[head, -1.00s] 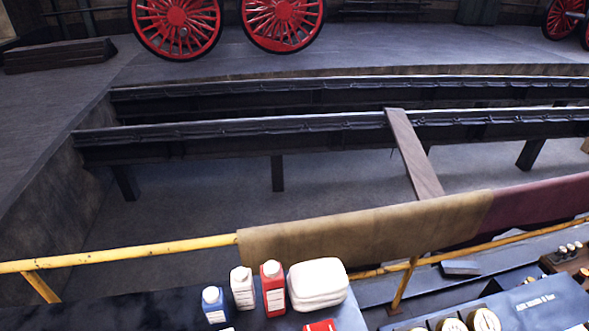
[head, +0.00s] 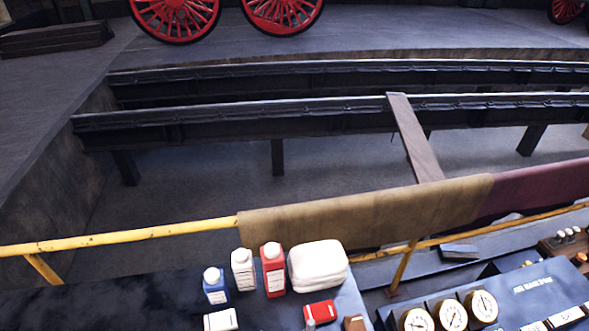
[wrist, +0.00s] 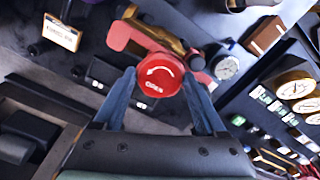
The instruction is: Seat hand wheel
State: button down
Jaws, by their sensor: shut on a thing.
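In the wrist view a round red hand wheel (wrist: 160,74) with a white curved arrow and the word OPEN sits between the two blue-grey fingers of my gripper (wrist: 160,92). My gripper is shut on the wheel's rim. Just beyond it is a red and brass valve body (wrist: 148,38). I cannot tell whether the wheel touches the valve or only overlaps it in the picture. My gripper and the wheel are not visible in the head view.
In the head view, bottles, folded white cloth (head: 318,265) and a gauge panel (head: 530,300) crowd the bench. A yellow rail (head: 120,238) runs behind.

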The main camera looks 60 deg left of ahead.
jog(key=shift+f, duration=0.2)
dwell(0.4)
grip_release()
jog(key=shift+r, duration=3.3)
